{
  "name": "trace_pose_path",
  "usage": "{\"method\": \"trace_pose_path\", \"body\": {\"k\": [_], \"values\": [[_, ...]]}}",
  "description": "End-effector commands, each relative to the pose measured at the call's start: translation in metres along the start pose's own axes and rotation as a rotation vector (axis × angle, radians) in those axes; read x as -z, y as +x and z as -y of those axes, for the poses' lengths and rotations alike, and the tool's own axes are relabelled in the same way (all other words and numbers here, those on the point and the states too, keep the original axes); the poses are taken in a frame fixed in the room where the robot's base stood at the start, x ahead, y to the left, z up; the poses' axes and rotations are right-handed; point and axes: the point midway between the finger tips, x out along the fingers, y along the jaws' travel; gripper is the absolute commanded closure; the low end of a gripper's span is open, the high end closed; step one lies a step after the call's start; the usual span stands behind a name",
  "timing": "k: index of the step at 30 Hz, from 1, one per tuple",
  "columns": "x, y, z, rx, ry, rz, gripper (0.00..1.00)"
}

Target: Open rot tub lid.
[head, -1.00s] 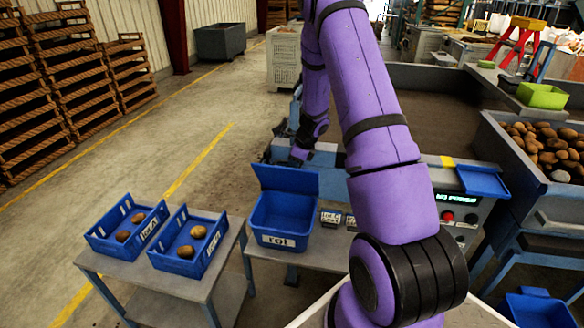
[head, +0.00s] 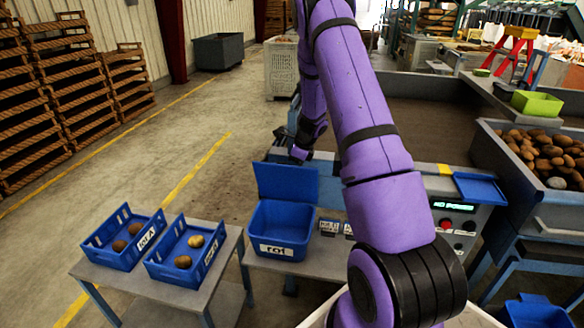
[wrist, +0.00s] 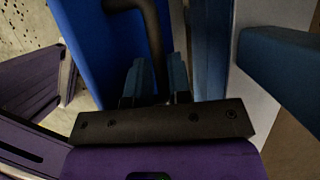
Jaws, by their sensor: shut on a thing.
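The blue rot tub (head: 277,247) stands on a grey table in the head view, with a white "rot" label on its front. Its blue lid (head: 287,184) stands raised, close to upright, at the tub's back edge, and the tub's inside shows. In the wrist view a broad blue panel (wrist: 100,45), which looks like the lid, fills the upper left, with a dark curved bar (wrist: 152,35) along it. My gripper (wrist: 155,78) is shut on that bar, its fingers on either side. In the head view my fingers cannot be made out behind the lid.
Two blue trays (head: 122,246) (head: 186,260) with potatoes stand on a table at left. Small labelled blocks (head: 328,226) lie right of the tub. A control panel (head: 455,222) reading "NO POWER" is farther right. The floor behind the trays is clear.

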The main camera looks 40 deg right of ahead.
Motion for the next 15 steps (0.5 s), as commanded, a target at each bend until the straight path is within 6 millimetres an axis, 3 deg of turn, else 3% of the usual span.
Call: {"method": "trace_pose_path", "body": {"k": [1, 15], "values": [[0.015, 0.001, 0.006, 0.007, 0.011, -0.019, 0.96], [0.015, 0.002, 0.034, 0.010, 0.009, -0.019, 0.96]]}}
